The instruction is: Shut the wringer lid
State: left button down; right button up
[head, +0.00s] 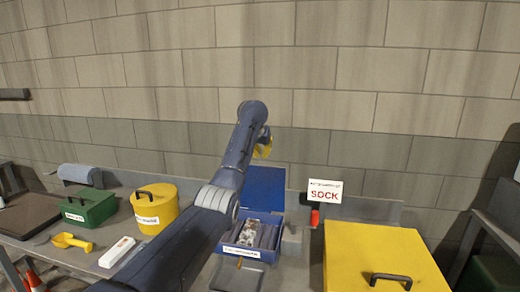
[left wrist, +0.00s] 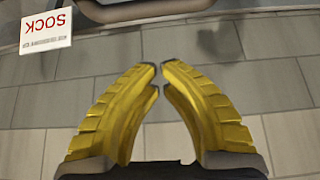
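A blue box (head: 250,236) with a white label stands open at the centre of the bench in the head view. Its blue lid (head: 264,188) stands upright at the back; the label is too small to read, so I take this lid as the wringer lid. Grey ribbed parts and a patterned item show inside. My left gripper (head: 263,146) is above the lid's top edge, with my arm crossing in front of the box's left side. In the left wrist view its yellow fingers (left wrist: 160,78) have their tips drawn nearly together, with nothing between them. My right gripper is out of view.
A yellow lidded box (head: 380,250) stands at the right. A SOCK sign (head: 325,191) stands behind the bench and also shows in the left wrist view (left wrist: 46,30). A yellow bucket (head: 154,205), green box (head: 89,207) and yellow scoop (head: 72,241) are at the left.

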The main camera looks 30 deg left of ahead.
pick_arm(q)
jog(key=shift+s+d+f, duration=0.25)
jog(key=shift+s+f, duration=0.2)
jog(key=shift+s, duration=0.35)
jog(key=shift+s+d+f, duration=0.25)
jog(key=shift+s+f, duration=0.15)
jog(key=shift+s, duration=0.4)
jog(key=shift+d, duration=0.15)
